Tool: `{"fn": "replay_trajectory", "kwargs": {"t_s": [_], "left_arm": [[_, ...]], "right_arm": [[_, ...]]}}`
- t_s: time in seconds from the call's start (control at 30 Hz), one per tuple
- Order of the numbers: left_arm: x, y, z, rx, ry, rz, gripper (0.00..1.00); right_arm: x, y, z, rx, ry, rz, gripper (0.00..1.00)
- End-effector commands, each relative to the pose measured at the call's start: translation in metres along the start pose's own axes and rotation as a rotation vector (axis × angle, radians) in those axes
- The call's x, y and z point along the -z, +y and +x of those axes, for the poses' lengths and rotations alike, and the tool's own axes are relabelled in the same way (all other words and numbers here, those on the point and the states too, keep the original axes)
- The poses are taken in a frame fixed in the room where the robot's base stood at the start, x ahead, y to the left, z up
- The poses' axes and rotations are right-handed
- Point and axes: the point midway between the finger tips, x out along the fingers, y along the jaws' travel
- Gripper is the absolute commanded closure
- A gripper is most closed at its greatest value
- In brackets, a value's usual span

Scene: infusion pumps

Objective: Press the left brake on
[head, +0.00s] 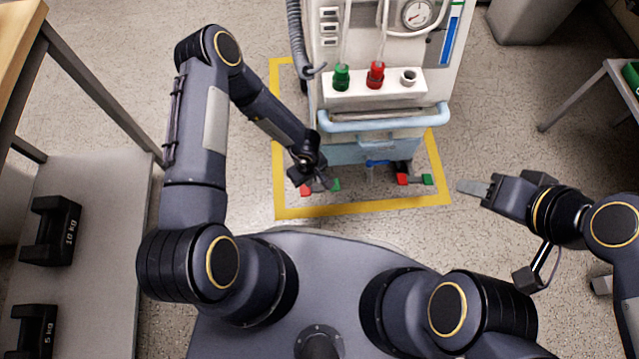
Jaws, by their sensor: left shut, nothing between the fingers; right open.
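The medical machine (371,110) stands inside a yellow floor outline, with a light blue handle bar across its front. Low at its front left is the left brake, with a red end (306,190) and a green end (336,185). My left gripper (325,184) is shut and empty, right over the middle of this brake and hiding it; I cannot tell whether it touches. The right brake has a red end (402,179) and a green end (427,179). My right gripper (474,188) is open and empty, to the right of the right brake, past the yellow line.
The yellow outline (350,208) surrounds the machine's base. A grey shelf (95,200) at the left holds black weights (50,230). A grey bin (528,20) stands at the back right and a table (590,95) at the right edge. Floor between the machine and table is clear.

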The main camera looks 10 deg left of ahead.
Motion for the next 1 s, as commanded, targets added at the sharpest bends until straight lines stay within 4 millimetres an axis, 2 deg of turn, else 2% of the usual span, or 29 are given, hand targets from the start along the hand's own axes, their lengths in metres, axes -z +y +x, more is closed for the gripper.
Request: {"fn": "replay_trajectory", "kwargs": {"t_s": [0.03,0.47,1.0], "left_arm": [[0.000,0.000,-0.008,0.000,0.000,0.000,1.00],[0.000,0.000,-0.038,0.001,0.000,-0.001,1.00],[0.000,0.000,-0.038,0.000,0.000,-0.001,1.00]], "right_arm": [[0.004,-0.003,-0.007,0.000,0.000,0.000,0.55],[0.017,-0.016,-0.034,0.000,0.000,0.000,0.55],[0.017,-0.016,-0.034,0.000,0.000,0.000,0.55]]}}
